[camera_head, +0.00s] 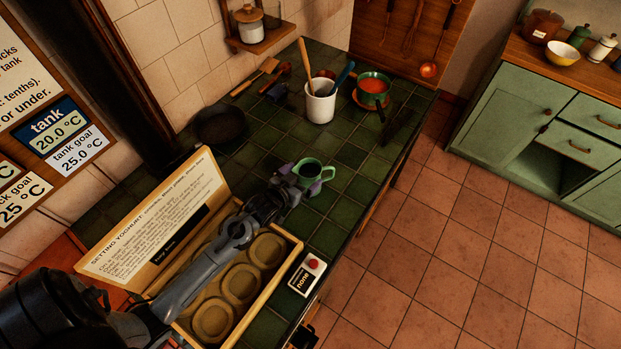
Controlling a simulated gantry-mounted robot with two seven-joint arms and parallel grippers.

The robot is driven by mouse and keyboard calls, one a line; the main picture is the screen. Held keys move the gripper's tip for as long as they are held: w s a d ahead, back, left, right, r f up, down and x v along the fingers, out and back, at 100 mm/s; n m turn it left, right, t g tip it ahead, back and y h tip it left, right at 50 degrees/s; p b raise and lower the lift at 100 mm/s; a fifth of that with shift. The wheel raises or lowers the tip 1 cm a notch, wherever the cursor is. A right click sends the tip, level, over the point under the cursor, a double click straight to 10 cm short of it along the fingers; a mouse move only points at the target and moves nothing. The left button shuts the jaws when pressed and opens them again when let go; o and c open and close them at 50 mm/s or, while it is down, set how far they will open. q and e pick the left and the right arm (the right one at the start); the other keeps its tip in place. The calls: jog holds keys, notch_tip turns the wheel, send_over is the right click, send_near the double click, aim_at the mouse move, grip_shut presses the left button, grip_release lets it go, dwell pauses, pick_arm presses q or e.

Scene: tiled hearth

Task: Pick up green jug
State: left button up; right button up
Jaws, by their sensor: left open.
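The green jug (309,168) stands on the dark green tiled counter (345,215), right of the middle, with its handle towards the right and a dark inside. My left gripper (300,178) reaches in from the lower left. Its purple-tipped fingers are open, one at the left of the jug and one at its near right side. I cannot tell whether either finger touches the jug. My right gripper is not seen.
Below my left arm is an open wooden box (277,284) with round wells and a propped lid (152,219). A small device with a red button (312,263) lies beside it. Behind stand a white utensil crock (320,104), an orange-filled green pot (372,88) and a dark pan (220,124).

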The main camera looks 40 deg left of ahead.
aim_at(311, 170)
pick_arm(q)
jog(key=shift+f+x, duration=0.1)
jog(key=shift+x, duration=1.3)
jog(key=shift+f+x, duration=0.15)
jog(key=shift+x, duration=1.2)
jog(key=shift+s, duration=0.1)
jog(key=c, duration=1.4)
jog(key=shift+r, duration=0.15)
